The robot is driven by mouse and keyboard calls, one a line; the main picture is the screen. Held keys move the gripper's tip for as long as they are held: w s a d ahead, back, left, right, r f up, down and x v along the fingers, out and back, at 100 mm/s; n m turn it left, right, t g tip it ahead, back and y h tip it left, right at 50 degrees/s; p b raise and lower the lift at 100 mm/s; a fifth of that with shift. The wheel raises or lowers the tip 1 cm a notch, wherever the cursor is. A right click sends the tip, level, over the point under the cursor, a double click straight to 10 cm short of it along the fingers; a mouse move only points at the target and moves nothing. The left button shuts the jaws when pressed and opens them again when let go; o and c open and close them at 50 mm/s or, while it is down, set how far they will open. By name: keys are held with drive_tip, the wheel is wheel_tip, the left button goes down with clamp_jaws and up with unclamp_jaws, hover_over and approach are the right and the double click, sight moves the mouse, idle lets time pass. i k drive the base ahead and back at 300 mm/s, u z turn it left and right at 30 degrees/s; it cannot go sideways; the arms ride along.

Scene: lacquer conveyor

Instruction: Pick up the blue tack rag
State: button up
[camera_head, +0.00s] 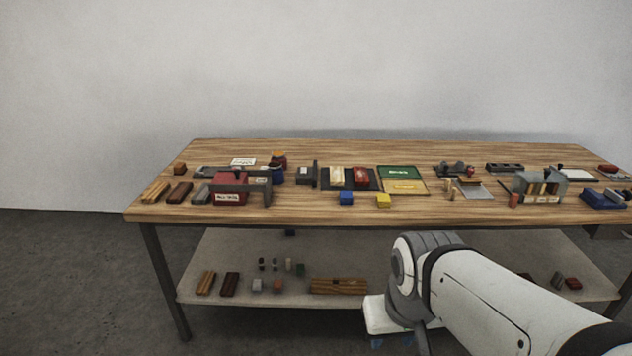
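A small blue block-like piece (346,198) lies on the tabletop near the front edge, left of a similar yellow piece (383,201). It looks like the blue tack rag, but it is too small to be sure. Nothing touches it from above. My arm comes in from the lower right and stays in front of the workbench, below the tabletop's front edge. The fingers of my gripper cannot be made out.
The wooden workbench (300,212) holds a black mat with cream and red blocks, a green-and-yellow board (402,172), a red box (228,198) and a larger blue item (603,199) at right. The lower shelf (225,250) carries small blocks. Bare wood lies around the blue piece's front.

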sight(346, 198)
drive_tip(key=u, duration=0.45)
drive_tip(key=i, duration=2.15)
drive_tip(key=z, duration=0.6)
drive_tip(key=k, duration=0.9)
drive_tip(key=z, duration=0.2)
drive_tip(key=i, duration=0.9)
drive_tip(key=u, duration=0.1)
